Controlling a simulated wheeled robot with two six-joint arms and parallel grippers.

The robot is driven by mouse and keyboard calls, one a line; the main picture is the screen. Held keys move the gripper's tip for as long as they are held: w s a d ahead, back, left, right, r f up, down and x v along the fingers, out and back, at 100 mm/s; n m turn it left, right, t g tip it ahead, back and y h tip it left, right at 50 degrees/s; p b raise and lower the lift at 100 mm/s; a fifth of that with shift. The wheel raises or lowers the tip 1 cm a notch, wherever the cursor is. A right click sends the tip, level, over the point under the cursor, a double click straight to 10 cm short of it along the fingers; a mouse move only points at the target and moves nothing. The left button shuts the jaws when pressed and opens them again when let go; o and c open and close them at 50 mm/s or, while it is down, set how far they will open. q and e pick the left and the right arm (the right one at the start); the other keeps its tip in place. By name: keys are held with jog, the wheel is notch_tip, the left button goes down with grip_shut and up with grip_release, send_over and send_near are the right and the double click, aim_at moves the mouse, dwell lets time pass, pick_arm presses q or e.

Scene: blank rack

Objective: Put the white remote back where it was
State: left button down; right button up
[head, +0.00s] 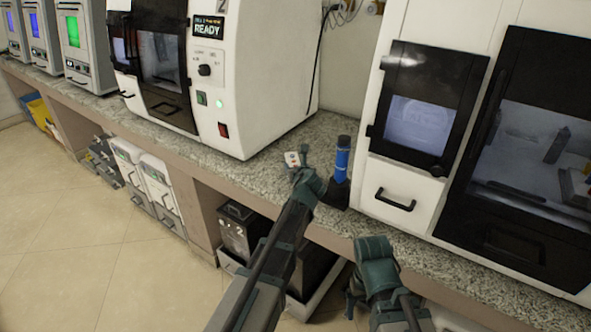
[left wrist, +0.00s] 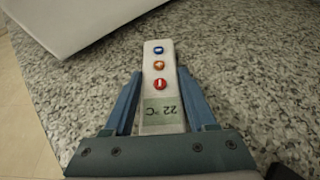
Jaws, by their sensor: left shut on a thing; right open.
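The white remote (head: 292,158) is in my left gripper (head: 299,163) over the speckled counter, between a white machine and a blue cylinder. In the left wrist view the remote (left wrist: 158,64) lies lengthwise between the two fingers (left wrist: 158,84). Its blue, orange and red buttons and a small display reading 22 °C face the camera. Whether it touches the counter is hard to tell. My right gripper (head: 356,296) is open and empty, low in front of the counter edge. No marked spot for the remote shows.
The blue cylinder (head: 342,160) stands on a dark base (head: 336,193) just right of my left gripper. A large white machine reading READY (head: 232,85) stands to the left, another white machine (head: 408,182) to the right.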

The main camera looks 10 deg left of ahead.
pick_arm(q)
jog(key=shift+f, duration=0.1)
jog(key=shift+f, duration=0.15)
jog(key=shift+c, duration=1)
grip_release()
jog(key=shift+r, duration=0.25)
jog(key=p+v, duration=0.4)
jog(key=v, duration=0.6)
jog(key=shift+s+r, duration=0.1)
jog(key=shift+r, duration=0.15)
jog(key=shift+p+v, duration=0.3)
jog(key=shift+v, duration=0.55)
jog(key=shift+f, duration=0.1)
